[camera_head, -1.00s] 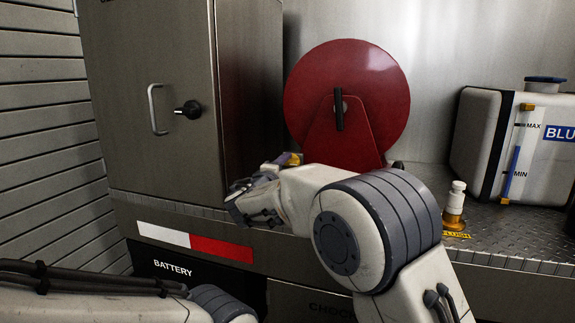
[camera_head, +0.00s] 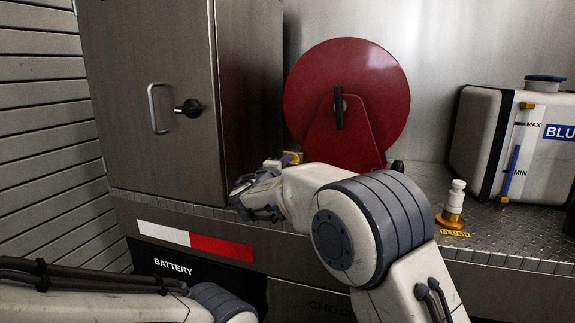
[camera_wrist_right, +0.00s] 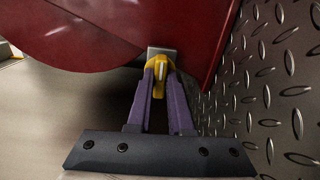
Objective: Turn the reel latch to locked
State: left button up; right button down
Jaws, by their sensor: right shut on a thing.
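The red reel (camera_head: 377,85) stands on the deck behind a red triangular bracket (camera_head: 343,140). The reel latch (camera_wrist_right: 158,66) is a yellow piece on a grey plate low beside the reel in the right wrist view. My right gripper (camera_wrist_right: 160,82) has its two purple fingers closed on the latch, one on each side. In the head view my right gripper (camera_head: 291,158) is at the reel's lower left, mostly hidden by its own wrist. The latch's locked mark is not visible. My left forearm shows at the lower left, but its gripper is out of view.
A grey cabinet (camera_head: 150,70) with a handle and a black knob stands close left of the right wrist. Diamond-plate deck (camera_wrist_right: 280,80) lies beside the gripper.

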jog(key=n, duration=0.3)
jog(key=shift+b, duration=0.35)
jog(key=n, duration=0.4)
jog(key=shift+n, duration=0.4)
jog(key=n+p, duration=0.2)
jog(key=n, duration=0.2)
jog(key=shift+r+n, duration=0.1)
jog(key=shift+n, duration=0.2)
jog(key=n+p, duration=0.3)
jog(key=n, duration=0.2)
jog(key=c, duration=0.8)
grip_release()
